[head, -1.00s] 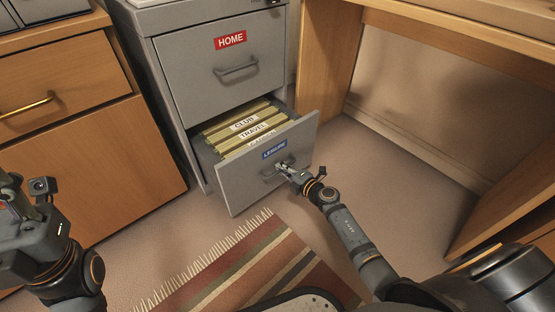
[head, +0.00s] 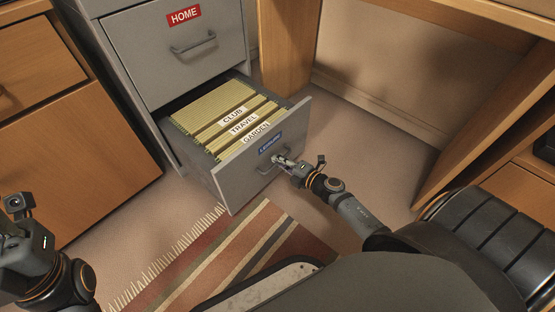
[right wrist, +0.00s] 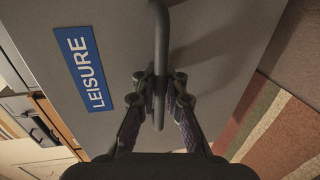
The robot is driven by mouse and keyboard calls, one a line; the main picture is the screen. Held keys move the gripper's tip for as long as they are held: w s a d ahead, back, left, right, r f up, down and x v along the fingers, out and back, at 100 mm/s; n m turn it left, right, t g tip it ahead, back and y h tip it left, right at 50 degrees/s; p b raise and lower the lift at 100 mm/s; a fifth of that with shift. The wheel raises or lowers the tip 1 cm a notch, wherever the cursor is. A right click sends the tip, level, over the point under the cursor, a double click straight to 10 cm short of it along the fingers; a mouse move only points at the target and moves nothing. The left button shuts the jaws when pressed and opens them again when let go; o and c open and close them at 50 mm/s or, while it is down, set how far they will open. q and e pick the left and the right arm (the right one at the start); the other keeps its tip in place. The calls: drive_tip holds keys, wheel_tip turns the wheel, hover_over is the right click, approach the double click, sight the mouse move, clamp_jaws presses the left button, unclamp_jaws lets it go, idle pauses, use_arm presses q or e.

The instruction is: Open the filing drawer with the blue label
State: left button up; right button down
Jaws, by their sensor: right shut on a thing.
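The lower filing drawer (head: 240,180) of the grey cabinet is pulled well out in the head view. Its front bears a blue label (head: 270,143), which reads LEISURE in the right wrist view (right wrist: 84,69). My right gripper (head: 284,162) is shut on the drawer's grey bar handle (right wrist: 159,50), with a finger on each side of it. Hanging files (head: 215,110) fill the drawer, with tabs reading CLUB, TRAVEL and GARDEN. My left gripper (head: 15,235) is at the left edge of the head view, away from the cabinet; its fingertips do not show clearly.
The upper drawer (head: 185,70) with the red HOME label is shut. A wooden cabinet (head: 90,150) stands on the left and a wooden desk (head: 290,50) on the right. A striped rug (head: 225,255) lies on the floor in front of the open drawer.

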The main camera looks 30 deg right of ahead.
drive_tip(key=shift+r, duration=0.1)
drive_tip(key=c, duration=1.7)
unclamp_jaws()
drive_tip(key=shift+s, duration=0.1)
drive_tip(key=v, duration=1.2)
